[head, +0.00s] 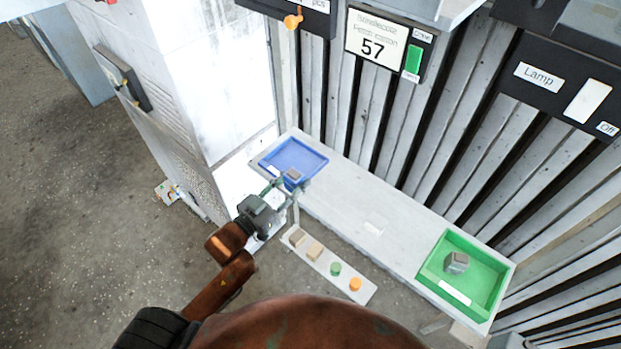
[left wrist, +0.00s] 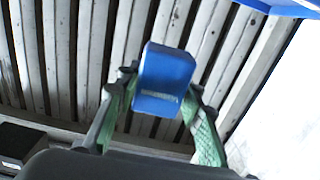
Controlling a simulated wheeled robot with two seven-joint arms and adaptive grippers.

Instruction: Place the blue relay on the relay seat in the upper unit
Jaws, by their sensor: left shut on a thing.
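The blue relay (left wrist: 166,80) is between the green fingers of my left gripper (left wrist: 160,112) in the left wrist view. The fingers touch it from both sides. In the head view my left gripper (head: 286,186) is at the near right edge of the blue tray. A small grey-topped piece (head: 293,174) shows at its fingertips, and most of the relay's blue body cannot be made out there. It appears held above the tray, but the height is hard to tell. I cannot identify the relay seat or the upper unit. My right gripper is not in view.
The blue tray (head: 290,150) is at the shelf's left end. A green tray (head: 492,296) with a grey block (head: 457,263) is at its right end. A lower strip (head: 318,268) holds tan blocks and coloured cylinders. Slatted wall and dark panels (head: 545,85) stand behind. The shelf's middle (head: 345,200) is mostly clear.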

